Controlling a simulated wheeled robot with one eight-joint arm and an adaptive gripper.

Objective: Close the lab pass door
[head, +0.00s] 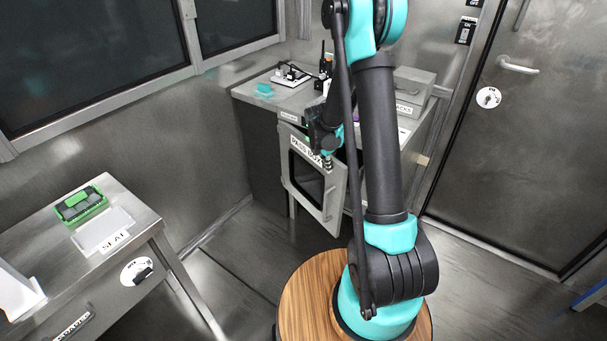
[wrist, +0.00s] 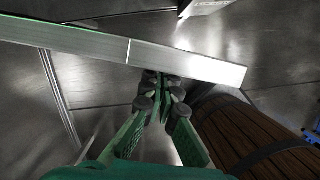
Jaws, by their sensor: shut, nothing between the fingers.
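The lab pass door (head: 333,203) is a grey metal panel with a dark window and a label along its top, partly covered by my arm. It stands open, swung out from the cabinet under the back counter. In the wrist view its top edge (wrist: 190,62) crosses the picture as a pale metal bar, with its free end at the right. My gripper (head: 327,163) is at the upper part of the door. In the wrist view my gripper (wrist: 165,90) is shut and empty, its tips close to the door's edge; I cannot tell whether they touch it.
The back counter (head: 300,98) carries a small device, a teal block and a grey box (head: 414,86). A steel table (head: 140,212) with a green-rimmed case stands at left. A large closed door (head: 530,150) is at right. Floor around the door looks clear.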

